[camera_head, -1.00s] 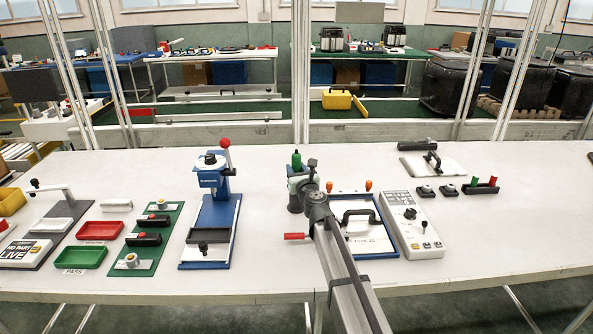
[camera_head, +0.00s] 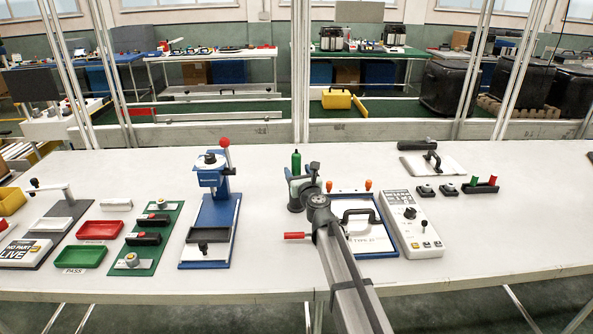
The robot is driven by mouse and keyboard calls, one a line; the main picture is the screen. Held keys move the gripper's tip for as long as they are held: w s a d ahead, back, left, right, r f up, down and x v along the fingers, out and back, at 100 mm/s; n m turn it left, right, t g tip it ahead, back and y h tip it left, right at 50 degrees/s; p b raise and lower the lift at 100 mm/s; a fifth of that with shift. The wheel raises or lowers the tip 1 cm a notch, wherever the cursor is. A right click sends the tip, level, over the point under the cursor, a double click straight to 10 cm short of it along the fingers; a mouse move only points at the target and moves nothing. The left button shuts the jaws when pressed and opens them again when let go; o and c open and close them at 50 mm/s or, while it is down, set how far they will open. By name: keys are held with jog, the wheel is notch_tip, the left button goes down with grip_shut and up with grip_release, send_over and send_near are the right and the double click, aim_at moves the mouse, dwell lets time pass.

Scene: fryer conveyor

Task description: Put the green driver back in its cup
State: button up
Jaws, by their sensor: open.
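The green driver (camera_head: 296,163) stands upright, handle up, behind the end of my arm. Its lower end appears to be in or at the small pale greenish cup (camera_head: 294,183), but my gripper covers much of that area, so I cannot tell how deep it sits. My gripper (camera_head: 303,189) is open, right at the cup and just below the green handle in the picture. Its fingertips are largely hidden by my own wrist, and whether they touch the driver is not visible.
A red-handled tool (camera_head: 296,236) lies left of my arm. A blue-edged board (camera_head: 376,243) with a black handle and a grey control box (camera_head: 412,222) stand to the right. A blue press (camera_head: 212,210) stands to the left. The table between press and cup is clear.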

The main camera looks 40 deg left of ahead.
jog(key=v, duration=0.9)
jog(key=shift+s+d, duration=0.2)
jog(key=shift+d, duration=0.1)
